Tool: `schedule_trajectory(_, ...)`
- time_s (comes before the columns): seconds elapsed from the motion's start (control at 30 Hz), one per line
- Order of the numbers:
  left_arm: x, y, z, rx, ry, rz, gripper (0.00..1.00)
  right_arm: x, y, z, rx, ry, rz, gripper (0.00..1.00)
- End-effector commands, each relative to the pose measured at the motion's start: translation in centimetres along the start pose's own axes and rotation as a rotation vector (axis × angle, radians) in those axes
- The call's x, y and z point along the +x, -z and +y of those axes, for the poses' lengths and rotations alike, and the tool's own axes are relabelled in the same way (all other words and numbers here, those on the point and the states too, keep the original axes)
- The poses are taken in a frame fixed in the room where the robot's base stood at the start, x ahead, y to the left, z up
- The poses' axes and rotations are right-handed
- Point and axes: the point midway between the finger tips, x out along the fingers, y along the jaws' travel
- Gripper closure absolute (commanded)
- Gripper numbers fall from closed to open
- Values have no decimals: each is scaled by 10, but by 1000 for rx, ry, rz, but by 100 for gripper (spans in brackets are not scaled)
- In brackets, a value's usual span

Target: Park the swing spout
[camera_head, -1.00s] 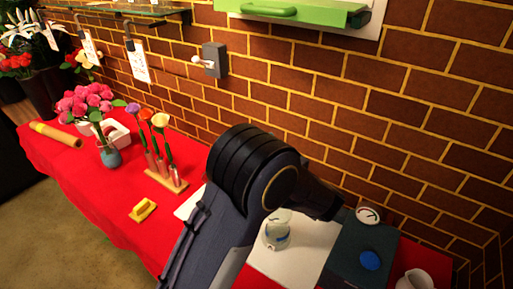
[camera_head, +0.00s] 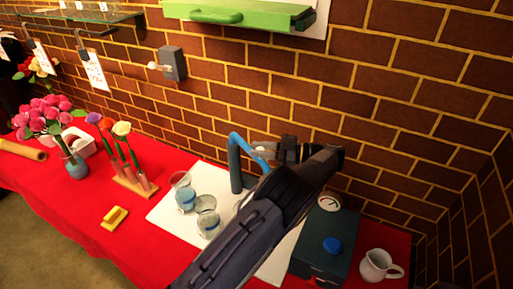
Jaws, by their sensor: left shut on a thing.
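The swing spout (camera_head: 240,141) is a bright blue bent tube on top of a dark teal post (camera_head: 235,170), which stands on the white mat at the back of the table. Its free end runs right to my left gripper (camera_head: 267,153). My left gripper is shut on the spout, with the arm crossing in front from below. The fingertips are small and partly covered by my wrist, so the exact grip is hard to see. My right gripper is out of view.
Two glasses with blue contents (camera_head: 183,192) stand on the white mat (camera_head: 160,212). A dark box (camera_head: 318,262) with a dial (camera_head: 329,203) and blue knob stands right, beside a white jug (camera_head: 378,265). A flower rack (camera_head: 132,187) and yellow block (camera_head: 114,217) are left.

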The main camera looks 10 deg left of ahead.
Motion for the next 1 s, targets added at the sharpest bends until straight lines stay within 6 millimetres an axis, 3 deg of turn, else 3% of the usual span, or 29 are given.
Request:
schedule_trajectory(0.67,-2,2,5,-4,37,4,100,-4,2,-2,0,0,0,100)
schedule_trajectory(0.7,-2,2,5,-4,37,4,74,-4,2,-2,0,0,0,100)
schedule_trajectory(0.8,-3,2,5,-4,37,3,61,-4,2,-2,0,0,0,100)
schedule_trajectory(0.83,-3,2,5,-4,37,3,57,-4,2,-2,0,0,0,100)
schedule_trajectory(1.0,-3,1,5,-2,37,2,57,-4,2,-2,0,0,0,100)
